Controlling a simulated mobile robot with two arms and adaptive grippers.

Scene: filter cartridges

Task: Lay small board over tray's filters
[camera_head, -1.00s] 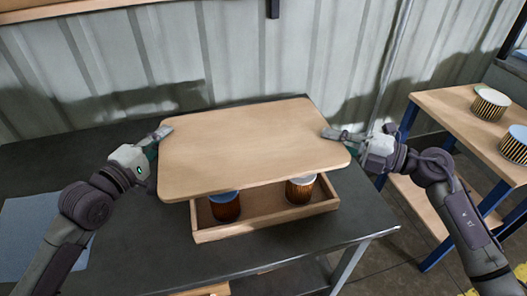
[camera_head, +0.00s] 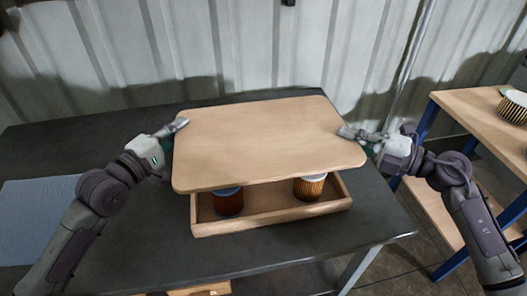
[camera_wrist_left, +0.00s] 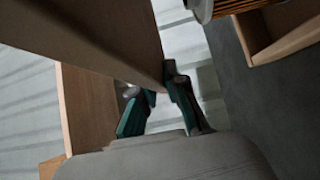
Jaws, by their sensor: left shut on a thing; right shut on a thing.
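The small wooden board (camera_head: 265,140) is held flat above the wooden tray (camera_head: 285,217) and covers its back part from view. My left gripper (camera_head: 178,127) is shut on the board's left edge. My right gripper (camera_head: 347,133) is shut on its right edge. Two pleated filters show in the tray's front: one with a blue top (camera_head: 228,202) at left, one with a white top (camera_head: 309,187) at right. In the left wrist view the board (camera_wrist_left: 100,35) reaches the fingers (camera_wrist_left: 160,95). Whether the board touches the filters is unclear.
The tray stands on a dark table (camera_head: 110,240) with a blue-grey mat (camera_head: 40,215) at the left. A wooden side table (camera_head: 470,115) at the right holds a pleated filter (camera_head: 513,107). A corrugated wall stands behind.

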